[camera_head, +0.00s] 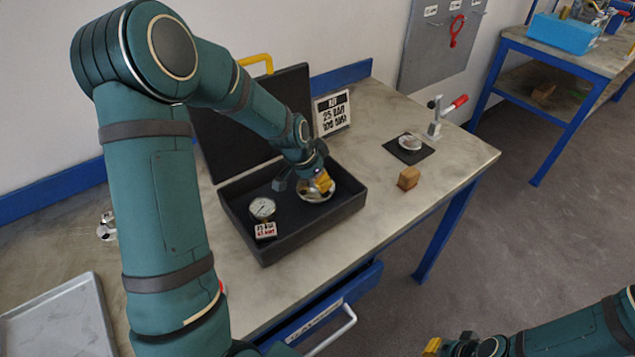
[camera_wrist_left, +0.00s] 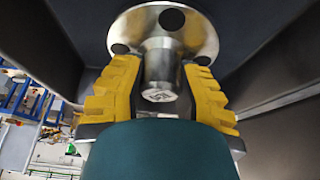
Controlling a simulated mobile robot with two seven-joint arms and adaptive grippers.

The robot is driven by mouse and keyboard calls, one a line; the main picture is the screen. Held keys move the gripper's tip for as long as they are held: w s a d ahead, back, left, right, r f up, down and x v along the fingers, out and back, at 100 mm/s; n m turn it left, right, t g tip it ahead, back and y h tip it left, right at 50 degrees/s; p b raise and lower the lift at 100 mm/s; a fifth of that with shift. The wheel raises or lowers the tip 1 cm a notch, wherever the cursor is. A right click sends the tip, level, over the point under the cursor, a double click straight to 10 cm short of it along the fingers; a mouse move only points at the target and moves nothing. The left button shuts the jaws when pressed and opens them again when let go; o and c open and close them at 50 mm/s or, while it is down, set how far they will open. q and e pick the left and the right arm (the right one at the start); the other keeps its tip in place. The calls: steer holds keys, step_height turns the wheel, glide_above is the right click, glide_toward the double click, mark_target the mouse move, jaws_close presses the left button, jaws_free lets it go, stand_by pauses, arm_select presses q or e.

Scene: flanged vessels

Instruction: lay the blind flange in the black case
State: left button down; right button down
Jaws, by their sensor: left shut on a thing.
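The black case (camera_head: 283,246) stands open on the bench, its lid (camera_head: 215,133) raised at the back. The blind flange (camera_head: 313,197) is a round silver disc, inside the case's outline at the right part. My left gripper (camera_head: 321,184) reaches down over it from above. In the left wrist view the yellow fingers (camera_wrist_left: 160,88) are shut on the stub of the flange (camera_wrist_left: 195,38), whose disc shows dark bolt holes. I cannot tell whether the disc touches the case floor. My right gripper (camera_head: 433,347) is at the bottom edge, mostly cut off, away from the bench.
To the right are a sign (camera_head: 333,112), a wooden block (camera_head: 408,178), a black pad (camera_head: 396,149) with a silver part and a red-handled clamp (camera_head: 437,118). A grey tray (camera_head: 62,318) lies left.

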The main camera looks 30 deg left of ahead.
arm_select(q)
steer(key=shift+w+f, duration=0.1)
steer(key=shift+f, duration=0.4)
steer(key=c, duration=0.8)
jaws_free()
steer(key=shift+f, duration=0.15)
steer(key=shift+o, duration=0.2)
steer(key=shift+r, duration=0.5)
steer(key=p+v, duration=0.2)
steer(key=v, duration=0.9)
steer(key=shift+s, duration=0.3)
steer(key=shift+r, duration=0.2)
